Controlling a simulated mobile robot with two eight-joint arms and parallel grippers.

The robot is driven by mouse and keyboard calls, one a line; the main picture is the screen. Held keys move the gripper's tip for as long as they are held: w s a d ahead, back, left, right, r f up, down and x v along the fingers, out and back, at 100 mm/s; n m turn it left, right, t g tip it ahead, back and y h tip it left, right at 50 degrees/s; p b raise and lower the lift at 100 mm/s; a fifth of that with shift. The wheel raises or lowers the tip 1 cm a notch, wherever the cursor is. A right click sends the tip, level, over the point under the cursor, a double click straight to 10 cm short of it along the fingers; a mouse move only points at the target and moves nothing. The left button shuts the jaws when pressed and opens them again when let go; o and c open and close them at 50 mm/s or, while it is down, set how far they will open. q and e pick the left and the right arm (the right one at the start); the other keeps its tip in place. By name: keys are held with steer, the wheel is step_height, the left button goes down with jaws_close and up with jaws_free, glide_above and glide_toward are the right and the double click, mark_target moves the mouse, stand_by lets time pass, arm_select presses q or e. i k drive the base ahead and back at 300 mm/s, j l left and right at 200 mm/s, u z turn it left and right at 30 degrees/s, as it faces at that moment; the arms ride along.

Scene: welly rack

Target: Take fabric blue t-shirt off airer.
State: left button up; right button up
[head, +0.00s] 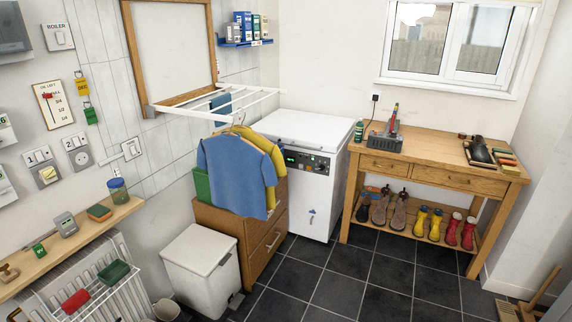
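A blue t-shirt (234,180) hangs on the near side of the white wall airer (215,104), which is folded out from the left wall. A yellow garment (269,158) hangs just behind it and is partly hidden by it. A hanger hook shows above the shirts near the front rail. A small dark blue cloth (221,107) lies over the airer's bars farther back. Neither of my grippers is in view.
Below the shirts stand a wooden drawer unit (222,232) and a white bin (201,265). A white appliance (306,130) and a wooden bench (440,158) with boots on its lower shelf stand behind. A shelf (75,236) and radiator line the left wall.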

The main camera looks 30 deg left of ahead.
mark_target(238, 170)
steer(key=i+l+u, duration=0.2)
steer(key=i, duration=0.25)
steer(key=i+u, duration=0.15)
steer(key=i, duration=0.35)
steer(key=i+l+u, duration=0.2)
steer(key=i, duration=0.25)
steer(key=i+l+u, duration=0.15)
steer(key=u, duration=0.3)
steer(key=i+l+u, duration=0.25)
steer(key=u, duration=0.2)
steer(key=i+l+u, duration=0.1)
steer(key=l+u, duration=0.2)
steer(key=u, duration=0.15)
